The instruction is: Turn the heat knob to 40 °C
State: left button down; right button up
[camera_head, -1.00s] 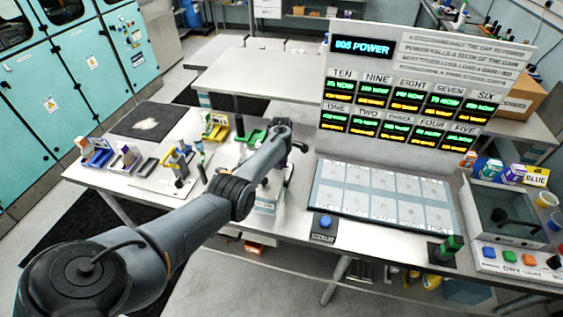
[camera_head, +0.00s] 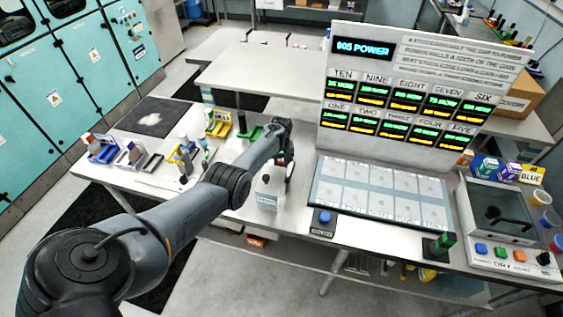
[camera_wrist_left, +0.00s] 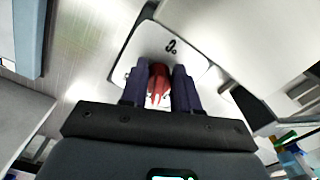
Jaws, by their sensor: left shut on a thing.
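A red knob (camera_wrist_left: 159,84) shows in the left wrist view, on top of a white plate (camera_wrist_left: 137,50) with a small dark mark. My left gripper (camera_wrist_left: 160,72) is shut on the red knob, a dark finger on either side. In the head view my left gripper (camera_head: 285,172) is at a small white unit (camera_head: 267,191) with a label on its front. The knob is hidden there, and its temperature setting cannot be read in either view. My right gripper is not in view.
A display board (camera_head: 405,70) and a tray of pale tiles (camera_head: 330,193) stand to the right. A blue button (camera_head: 324,217) is near the table's front edge. A dryer box (camera_head: 492,213) is at far right. Small racks (camera_head: 103,149) stand on the left.

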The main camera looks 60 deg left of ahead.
pick_arm(q)
jog(key=m, duration=0.3)
jog(key=shift+s+a+m, duration=0.15)
jog(key=shift+m, duration=0.25)
jog(key=shift+s+a+m, duration=0.1)
jog(key=shift+m, duration=1.7)
jog(key=c, duration=0.8)
grip_release()
jog(key=shift+r+p, duration=2.2)
jog(key=shift+r, duration=3.2)
